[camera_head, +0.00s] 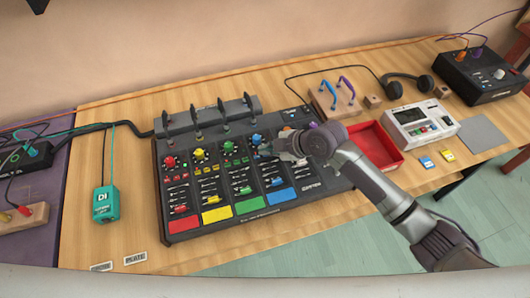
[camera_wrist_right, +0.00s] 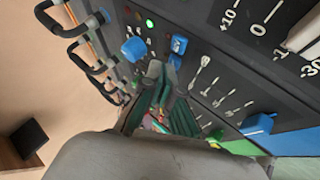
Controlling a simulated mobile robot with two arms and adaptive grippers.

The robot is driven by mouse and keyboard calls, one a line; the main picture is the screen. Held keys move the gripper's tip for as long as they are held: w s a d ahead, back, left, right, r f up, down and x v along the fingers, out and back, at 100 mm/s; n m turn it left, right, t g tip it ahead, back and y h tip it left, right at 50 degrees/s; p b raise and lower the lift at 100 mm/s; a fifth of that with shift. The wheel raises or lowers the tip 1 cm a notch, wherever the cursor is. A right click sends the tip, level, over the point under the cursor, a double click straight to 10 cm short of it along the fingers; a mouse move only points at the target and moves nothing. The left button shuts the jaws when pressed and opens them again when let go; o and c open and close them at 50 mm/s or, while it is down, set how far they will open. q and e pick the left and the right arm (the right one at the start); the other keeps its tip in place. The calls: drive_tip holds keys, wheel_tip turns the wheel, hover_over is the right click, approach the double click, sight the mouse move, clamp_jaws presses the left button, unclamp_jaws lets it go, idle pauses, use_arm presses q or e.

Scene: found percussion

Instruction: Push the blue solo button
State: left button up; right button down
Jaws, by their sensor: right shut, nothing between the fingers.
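The dark mixer (camera_head: 163,205) lies on the wooden table, with red, yellow, green and blue channels. A smaller blue button (camera_wrist_right: 178,44) sits beside that knob, just beyond the fingertips in the right wrist view. Its label is not readable. My right gripper (camera_head: 270,152) is shut and empty, low over the blue channel. It hides the small controls below the blue knob in the head view. I cannot tell whether the fingertips (camera_wrist_right: 163,78) touch the button. My left gripper is out of view.
The blue pad (camera_head: 281,196) is at the front of the channel. Black upright handles (camera_head: 227,111) line the mixer's back. A red tray (camera_head: 373,145) and a white device (camera_head: 418,122) lie right.

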drive_tip(key=shift+f, duration=0.15)
drive_tip(key=shift+r+p, duration=0.45)
drive_tip(key=shift+r, duration=0.15)
drive_tip(key=shift+r, duration=0.1)
wheel_tip(320, 180, up, 6)
drive_tip(key=p, duration=0.5)
idle(0.5)
